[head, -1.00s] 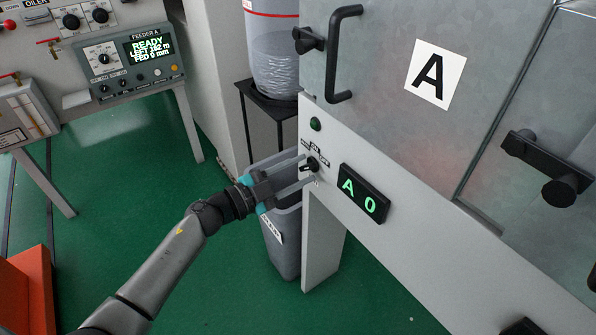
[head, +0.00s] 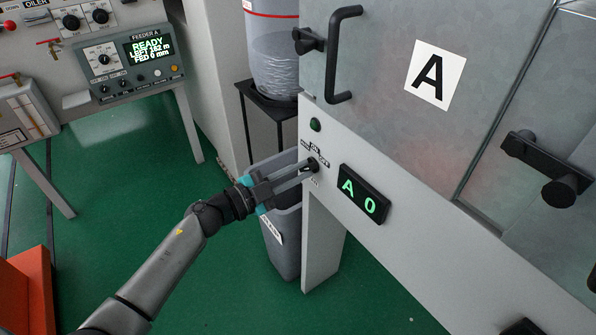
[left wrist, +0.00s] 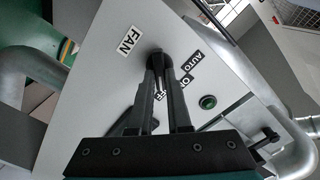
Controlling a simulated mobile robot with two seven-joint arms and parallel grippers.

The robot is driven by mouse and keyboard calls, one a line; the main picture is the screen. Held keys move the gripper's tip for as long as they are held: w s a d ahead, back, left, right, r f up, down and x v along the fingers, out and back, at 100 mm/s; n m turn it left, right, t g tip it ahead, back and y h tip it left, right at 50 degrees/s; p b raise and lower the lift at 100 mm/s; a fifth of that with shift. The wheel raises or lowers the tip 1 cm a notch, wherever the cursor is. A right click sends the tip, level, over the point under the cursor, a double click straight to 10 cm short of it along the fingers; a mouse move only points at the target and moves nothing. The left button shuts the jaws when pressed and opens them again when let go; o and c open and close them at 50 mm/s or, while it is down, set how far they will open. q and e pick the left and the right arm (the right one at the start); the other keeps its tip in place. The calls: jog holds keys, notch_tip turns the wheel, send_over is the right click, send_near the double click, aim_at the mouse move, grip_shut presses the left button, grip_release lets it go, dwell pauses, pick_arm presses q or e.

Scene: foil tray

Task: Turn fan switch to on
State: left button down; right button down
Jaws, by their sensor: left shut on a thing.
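The fan switch (head: 314,165) is a small black knob on the light grey panel below the door marked A. In the left wrist view the knob (left wrist: 155,52) sits among the labels FAN, AUTO, ON and OFF, with OFF partly hidden by a finger. My left gripper (head: 306,168) reaches in from the left, and its fingers are shut on the knob. In the left wrist view the fingertips (left wrist: 160,66) meet around it. The fingers cover much of the knob, so I cannot tell which label it points to. My right gripper is not in view.
A dark green round button (head: 315,124) is above the switch. A display (head: 363,194) reading A 0 is to its right. A door handle (head: 343,55) juts out above. A grey bin (head: 283,250) stands behind and below my left gripper.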

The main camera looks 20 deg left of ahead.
pick_arm(q)
jog(key=shift+m, duration=0.3)
jog(key=shift+f+m, duration=0.1)
jog(key=shift+m, duration=1.7)
jog(key=shift+f+m+b, duration=0.1)
jog(key=shift+m+b, duration=0.2)
jog(key=shift+m, duration=2)
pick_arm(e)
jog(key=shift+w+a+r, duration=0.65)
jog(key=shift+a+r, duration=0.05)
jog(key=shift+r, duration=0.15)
